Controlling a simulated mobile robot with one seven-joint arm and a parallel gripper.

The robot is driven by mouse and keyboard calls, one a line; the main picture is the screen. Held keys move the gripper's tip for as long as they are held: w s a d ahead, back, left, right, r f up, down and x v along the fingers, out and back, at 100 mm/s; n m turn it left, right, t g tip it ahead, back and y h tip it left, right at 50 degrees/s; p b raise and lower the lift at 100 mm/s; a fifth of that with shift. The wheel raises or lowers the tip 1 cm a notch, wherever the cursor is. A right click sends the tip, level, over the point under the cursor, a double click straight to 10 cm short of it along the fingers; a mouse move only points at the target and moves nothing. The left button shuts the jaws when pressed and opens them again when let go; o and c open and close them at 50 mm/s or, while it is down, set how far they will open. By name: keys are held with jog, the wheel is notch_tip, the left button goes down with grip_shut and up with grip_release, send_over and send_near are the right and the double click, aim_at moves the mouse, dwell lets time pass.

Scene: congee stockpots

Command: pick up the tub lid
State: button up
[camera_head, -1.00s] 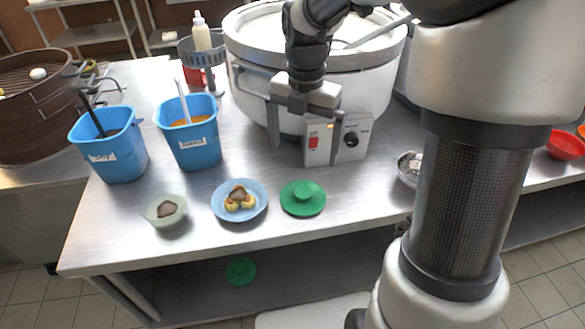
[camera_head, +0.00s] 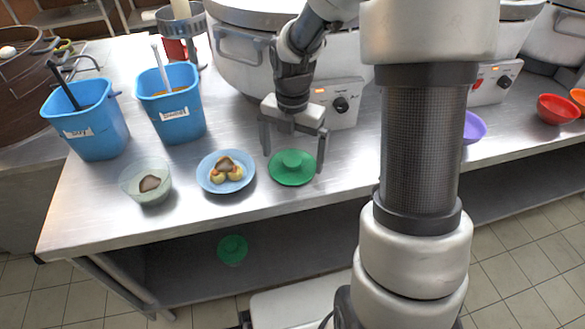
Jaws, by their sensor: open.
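A round green lid with a raised knob, the tub lid (camera_head: 292,168), lies flat on the steel counter, right of a blue plate. My gripper (camera_head: 293,162) is open and points down over it. One finger is at the lid's left side and the other at its right side. The fingers look apart from the lid, and I cannot tell their exact height above the counter. A second green lid-like disc (camera_head: 232,249) lies on the shelf below the counter.
The blue plate (camera_head: 206,184) with food and a glass bowl (camera_head: 133,187) stand left of the lid. Two blue tubs (camera_head: 172,112) stand behind them. A large stockpot (camera_head: 240,62) stands behind my gripper. The counter's front edge (camera_head: 250,208) is close.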

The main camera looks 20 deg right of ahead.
jog(key=shift+f, duration=0.8)
jog(key=shift+c, duration=0.3)
jog(key=c, duration=0.6)
jog(key=shift+c, duration=0.2)
jog(key=shift+r, duration=0.15)
